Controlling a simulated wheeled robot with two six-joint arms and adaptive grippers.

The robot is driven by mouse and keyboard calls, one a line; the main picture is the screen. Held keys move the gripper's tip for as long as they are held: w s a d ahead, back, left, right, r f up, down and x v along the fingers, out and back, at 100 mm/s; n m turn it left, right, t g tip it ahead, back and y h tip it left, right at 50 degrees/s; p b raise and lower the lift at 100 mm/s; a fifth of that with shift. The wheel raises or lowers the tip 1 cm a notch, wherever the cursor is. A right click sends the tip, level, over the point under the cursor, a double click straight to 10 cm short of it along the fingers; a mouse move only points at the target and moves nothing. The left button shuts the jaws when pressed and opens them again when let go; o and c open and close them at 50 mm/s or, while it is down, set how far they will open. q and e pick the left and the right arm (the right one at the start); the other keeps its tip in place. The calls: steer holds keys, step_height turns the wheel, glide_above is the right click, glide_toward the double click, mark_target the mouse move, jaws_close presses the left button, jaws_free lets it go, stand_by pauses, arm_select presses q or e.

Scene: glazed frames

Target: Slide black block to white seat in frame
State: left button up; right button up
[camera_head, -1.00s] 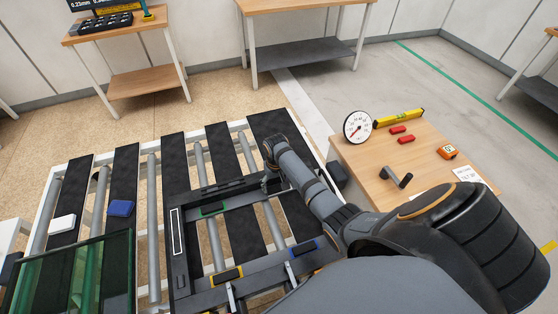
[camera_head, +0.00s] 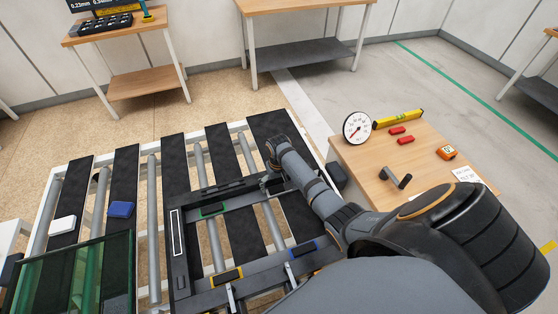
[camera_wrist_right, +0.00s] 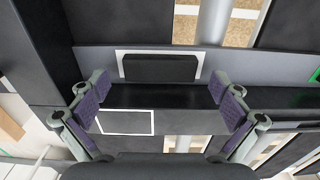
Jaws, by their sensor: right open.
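The dark frame (camera_head: 180,285) lies on the roller conveyor, with white (camera_head: 177,232), green (camera_head: 213,209), yellow (camera_head: 226,276) and blue (camera_head: 303,249) outlined seats. My right gripper (camera_head: 270,182) is at the frame's far right corner. In the right wrist view the gripper (camera_wrist_right: 160,108) is open, fingers spread. A black block (camera_wrist_right: 160,68) shows just beyond the fingertips, with a white outline around it; I cannot tell contact. A second white outline (camera_wrist_right: 125,122) shows lower left, between the fingers. My left gripper is not in view.
A white block (camera_head: 62,224) and a blue block (camera_head: 120,208) lie on the left belts. A green glass pane (camera_head: 60,275) is at lower left. A side table (camera_head: 415,150) at right holds a dial gauge (camera_head: 357,126), a yellow level (camera_head: 398,118) and red pieces.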

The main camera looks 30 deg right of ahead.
mark_target(279, 187)
step_height(279, 187, up, 12)
stand_by(0.5)
